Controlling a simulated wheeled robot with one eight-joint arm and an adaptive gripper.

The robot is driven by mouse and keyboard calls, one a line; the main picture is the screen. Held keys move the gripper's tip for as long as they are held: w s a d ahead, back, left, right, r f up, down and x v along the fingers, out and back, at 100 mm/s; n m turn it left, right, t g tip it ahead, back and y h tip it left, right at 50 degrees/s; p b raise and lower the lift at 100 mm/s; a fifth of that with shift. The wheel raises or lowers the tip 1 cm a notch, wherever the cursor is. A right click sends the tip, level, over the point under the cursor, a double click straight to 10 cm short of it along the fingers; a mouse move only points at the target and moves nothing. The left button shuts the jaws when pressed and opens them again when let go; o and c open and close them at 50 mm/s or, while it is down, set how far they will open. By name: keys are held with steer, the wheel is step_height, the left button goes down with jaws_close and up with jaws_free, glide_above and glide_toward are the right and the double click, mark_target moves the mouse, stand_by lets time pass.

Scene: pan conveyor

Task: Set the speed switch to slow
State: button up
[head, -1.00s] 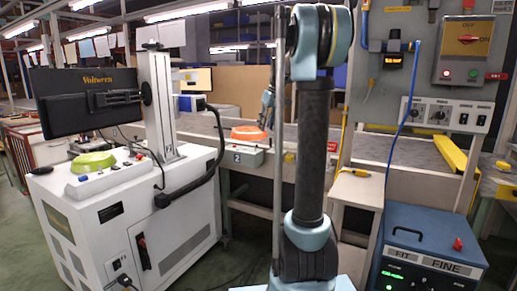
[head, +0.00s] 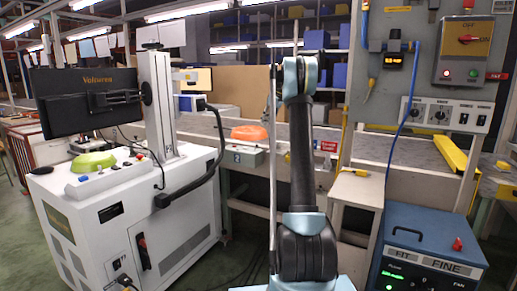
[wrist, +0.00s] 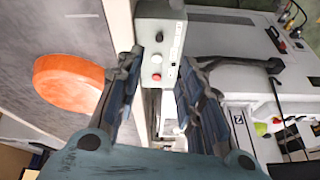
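A grey control box (head: 243,154) marked 2 stands at the conveyor's near edge in the head view. It also shows in the wrist view (wrist: 151,32), with a red button and pale round buttons on its face. I cannot tell which control is the speed switch. A white panel with two dark knobs and two small switches (head: 445,113) hangs at right in the head view. My gripper (wrist: 154,92) is open and empty in the wrist view, its fingers on either side of the view of the box, apart from it. The arm hides the gripper in the head view.
An orange pan (head: 250,133) lies on the grey conveyor (wrist: 62,125) beside the box. A white cabinet (head: 125,215) with a monitor stands left, and a blue machine (head: 425,245) stands right. A red rotary switch (head: 468,40) is at upper right.

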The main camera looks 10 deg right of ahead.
steer(key=x, duration=1.7)
steer(key=shift+w+f, duration=0.1)
steer(key=shift+f, duration=0.15)
